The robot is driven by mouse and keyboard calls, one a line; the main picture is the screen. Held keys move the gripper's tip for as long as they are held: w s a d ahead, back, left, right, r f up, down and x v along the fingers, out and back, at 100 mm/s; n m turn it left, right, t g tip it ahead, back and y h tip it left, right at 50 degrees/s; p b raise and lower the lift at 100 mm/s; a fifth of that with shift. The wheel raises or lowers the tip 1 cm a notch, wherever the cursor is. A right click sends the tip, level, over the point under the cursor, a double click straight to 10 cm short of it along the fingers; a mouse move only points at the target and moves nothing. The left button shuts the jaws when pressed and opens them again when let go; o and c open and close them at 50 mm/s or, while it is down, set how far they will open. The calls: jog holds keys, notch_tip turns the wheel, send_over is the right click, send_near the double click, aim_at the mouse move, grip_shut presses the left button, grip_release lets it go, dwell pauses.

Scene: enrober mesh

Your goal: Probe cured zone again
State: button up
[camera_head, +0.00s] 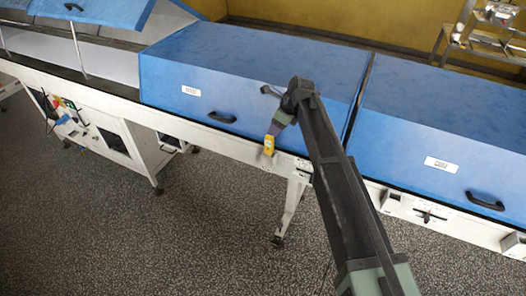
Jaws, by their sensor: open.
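My arm reaches up from the bottom right, and my gripper (272,134) points down at the front edge of the blue-hooded conveyor line. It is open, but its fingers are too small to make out. A small yellow device (268,145) with a pale patch shows directly below my gripper, in front of the white frame rail. I cannot tell whether it touches the fingers or the rail. The middle blue hood (240,75) is closed behind my gripper. No part marked as the cured zone can be made out.
Another closed blue hood (450,120) lies to the right, with a black handle (485,201). A raised blue lid (95,10) stands open at the far left over the line. A metal rack (480,35) stands at the back right. The speckled floor (130,240) in front is clear.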

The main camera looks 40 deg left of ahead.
aim_at(270, 137)
jog(key=b+x, duration=0.4)
jog(key=x, duration=0.1)
jog(key=shift+w+d+f, duration=0.1)
jog(key=shift+f, duration=0.25)
jog(key=b+x, duration=0.5)
jog(key=shift+a+f, duration=0.1)
jog(key=shift+a, duration=0.15)
jog(key=shift+r, duration=0.3)
grip_shut()
jog(key=shift+r, duration=0.1)
notch_tip(270, 137, up, 20)
jog(key=p, duration=2)
